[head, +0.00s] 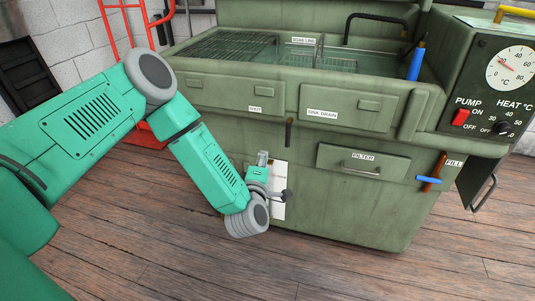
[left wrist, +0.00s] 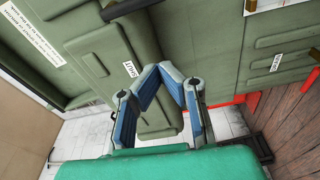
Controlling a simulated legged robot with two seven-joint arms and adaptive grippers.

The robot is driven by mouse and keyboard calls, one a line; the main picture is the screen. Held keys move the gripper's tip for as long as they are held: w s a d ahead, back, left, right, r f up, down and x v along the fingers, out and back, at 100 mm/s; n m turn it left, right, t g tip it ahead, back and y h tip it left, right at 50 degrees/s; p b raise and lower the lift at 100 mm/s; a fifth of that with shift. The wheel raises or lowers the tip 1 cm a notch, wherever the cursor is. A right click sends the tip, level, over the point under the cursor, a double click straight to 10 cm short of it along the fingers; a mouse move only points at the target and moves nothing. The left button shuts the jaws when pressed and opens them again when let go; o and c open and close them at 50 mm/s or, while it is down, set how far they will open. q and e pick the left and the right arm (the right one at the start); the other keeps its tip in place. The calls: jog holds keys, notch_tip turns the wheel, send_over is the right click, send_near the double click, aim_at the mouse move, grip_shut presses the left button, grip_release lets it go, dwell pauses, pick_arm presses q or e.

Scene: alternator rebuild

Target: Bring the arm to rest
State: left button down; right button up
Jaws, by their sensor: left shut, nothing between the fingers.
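My left arm (head: 205,160) comes in from the left, teal with grey joints, and bends down in front of the green parts washer (head: 240,100). My left gripper (head: 264,158) is at the low end of the arm, small and partly hidden by the wrist, in front of the washer's lower front. In the left wrist view the two blue-padded fingers (left wrist: 172,68) lean together at their tips, shut with nothing between them. The washer's green panels show behind them. My right gripper is in neither view.
The washer has a soak tank with a wire rack (head: 225,46), a filter drawer (head: 362,162) and a control box with a dial (head: 510,68). A red hand-truck frame (head: 125,15) stands behind my arm. Wooden floor (head: 200,265) is open in front.

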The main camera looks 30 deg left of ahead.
pick_arm(q)
jog(key=s+d+f+m+g+h+p, duration=0.3)
jog(key=s+d+f+m+h, duration=0.1)
jog(key=s+d+m, duration=0.25)
jog(key=s+d+f+m+g+h+p, duration=0.3)
jog(key=s+d+m+g+h, duration=0.15)
jog(key=s+m, duration=0.2)
jog(key=s+a+m+g+y+p, duration=0.1)
jog(key=s+a+m+g+p, duration=0.1)
jog(key=s, duration=1)
jog(key=s+a+m+g+y+p, duration=0.1)
jog(key=s+a+m+g, duration=0.3)
jog(key=s, duration=0.7)
jog(key=m+g+p, duration=0.1)
jog(key=m+g, duration=0.1)
jog(key=g, duration=0.1)
jog(key=shift+s+a+r+m, duration=0.3)
jog(key=shift+s+r+m, duration=0.05)
jog(key=shift+r+m, duration=0.05)
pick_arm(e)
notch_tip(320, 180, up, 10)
pick_arm(q)
jog(key=shift+a, duration=0.15)
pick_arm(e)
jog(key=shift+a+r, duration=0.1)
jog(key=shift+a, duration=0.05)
